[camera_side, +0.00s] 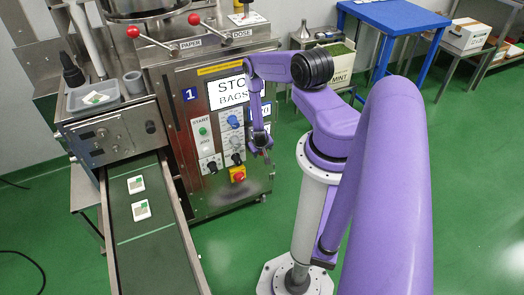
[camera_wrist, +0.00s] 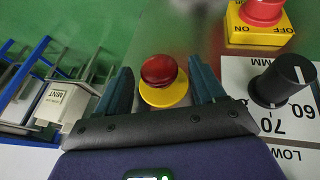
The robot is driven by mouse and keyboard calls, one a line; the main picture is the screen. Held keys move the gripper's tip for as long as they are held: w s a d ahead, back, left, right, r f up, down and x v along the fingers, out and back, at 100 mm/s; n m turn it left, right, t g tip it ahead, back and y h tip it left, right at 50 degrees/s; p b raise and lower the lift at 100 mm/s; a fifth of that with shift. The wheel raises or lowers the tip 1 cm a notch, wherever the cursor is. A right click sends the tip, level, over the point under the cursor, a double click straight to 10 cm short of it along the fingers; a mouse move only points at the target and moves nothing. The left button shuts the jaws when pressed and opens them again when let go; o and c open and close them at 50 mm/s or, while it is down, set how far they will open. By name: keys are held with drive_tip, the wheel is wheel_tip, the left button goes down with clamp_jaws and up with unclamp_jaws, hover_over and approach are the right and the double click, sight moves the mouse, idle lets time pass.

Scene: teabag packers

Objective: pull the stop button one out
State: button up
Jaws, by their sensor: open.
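In the wrist view a red mushroom button on a round yellow base (camera_wrist: 160,72) sits between the fingers of my gripper (camera_wrist: 163,82). My gripper is open, with a finger on each side of the button; I cannot tell whether they touch it. A second red button on a yellow box (camera_wrist: 262,12) marked ON and OFF is at the upper right. In the side view a red button on a yellow box (camera_side: 238,175) is low on the front of the steel machine marked 1. My gripper (camera_side: 262,152) points down at that machine's right edge and hides what is behind it.
A black knob (camera_wrist: 282,80) with a scale stands right of the fingers in the wrist view. The machine's front has a start button (camera_side: 203,131) and several knobs. Two red-tipped levers stand on top. A conveyor (camera_side: 150,245) with two teabag packets runs at left.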

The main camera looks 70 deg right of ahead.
clamp_jaws()
drive_tip(key=shift+s+a, duration=0.35)
drive_tip(key=shift+s, duration=0.05)
unclamp_jaws()
drive_tip(key=v, duration=1.7)
drive_tip(key=shift+r, duration=0.2)
drive_tip(key=shift+a, duration=0.15)
